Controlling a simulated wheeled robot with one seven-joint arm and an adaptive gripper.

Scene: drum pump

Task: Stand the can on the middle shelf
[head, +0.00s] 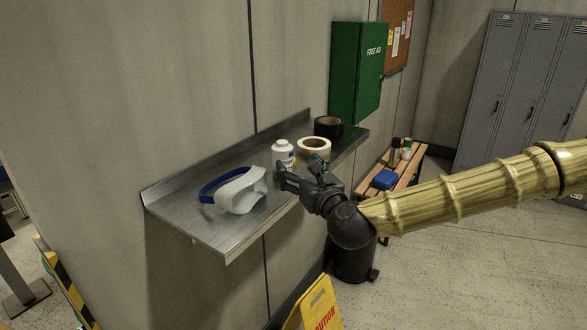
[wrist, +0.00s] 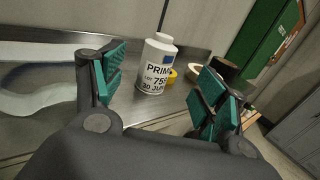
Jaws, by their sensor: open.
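A white can (head: 283,153) with a narrow cap stands upright on the steel wall shelf (head: 218,232). In the wrist view the can (wrist: 157,66) shows a printed label starting "PRIM" and a blue patch. My gripper (head: 301,172) is at the shelf's front edge, just in front of the can. Its teal-padded fingers are spread, and in the wrist view the can appears between them, further off. Nothing is held. Only this one wall shelf is seen; I cannot tell a middle shelf.
A small yellow object (wrist: 172,76) is behind the can. A bench (head: 402,174) and a yellow caution sign (head: 314,304) stand below.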

